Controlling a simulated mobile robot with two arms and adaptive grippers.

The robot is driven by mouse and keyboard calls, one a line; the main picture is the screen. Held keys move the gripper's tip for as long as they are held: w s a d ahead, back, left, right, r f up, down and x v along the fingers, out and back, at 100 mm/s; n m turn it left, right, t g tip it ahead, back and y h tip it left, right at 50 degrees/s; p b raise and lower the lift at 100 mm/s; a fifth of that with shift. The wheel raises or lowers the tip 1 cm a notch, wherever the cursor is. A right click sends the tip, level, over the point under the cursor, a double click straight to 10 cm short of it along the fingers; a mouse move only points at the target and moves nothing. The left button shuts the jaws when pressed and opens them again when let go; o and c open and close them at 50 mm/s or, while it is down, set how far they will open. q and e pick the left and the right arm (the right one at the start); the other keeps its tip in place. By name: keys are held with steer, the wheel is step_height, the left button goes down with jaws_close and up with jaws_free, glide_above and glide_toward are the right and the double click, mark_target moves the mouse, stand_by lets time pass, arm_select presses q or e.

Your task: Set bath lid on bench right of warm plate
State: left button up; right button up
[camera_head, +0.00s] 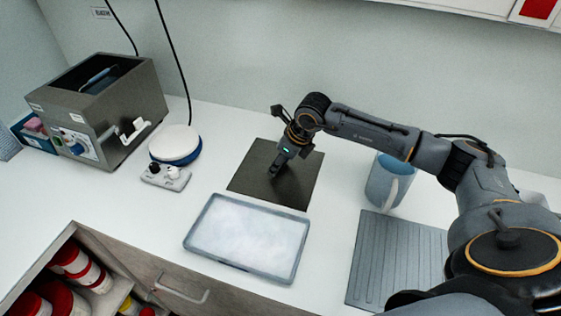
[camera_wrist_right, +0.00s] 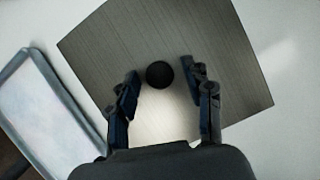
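The bath lid (camera_head: 247,180) is a square dark metal plate lying flat on the bench, to the right of the warm plate (camera_head: 177,143), a white disc on a blue base. The lid (camera_wrist_right: 90,50) also fills much of the right wrist view, with its round black knob (camera_wrist_right: 159,74) near the middle. My right gripper (camera_head: 276,172) points down over the lid. In the wrist view its fingers (camera_wrist_right: 160,76) are open on either side of the knob, with a gap at each side. The steel bath (camera_head: 100,105) stands open at the left. My left gripper is not in view.
A grey tray (camera_head: 205,258) with a white surface lies just in front of the lid. A pale blue mug (camera_head: 384,188) and a ribbed grey mat (camera_head: 385,265) are to the right. A small control box (camera_head: 165,177) sits before the warm plate. The wall is behind.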

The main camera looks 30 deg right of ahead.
steer(key=shift+r, duration=0.1)
steer(key=b+v, duration=0.3)
steer(key=v, duration=0.9)
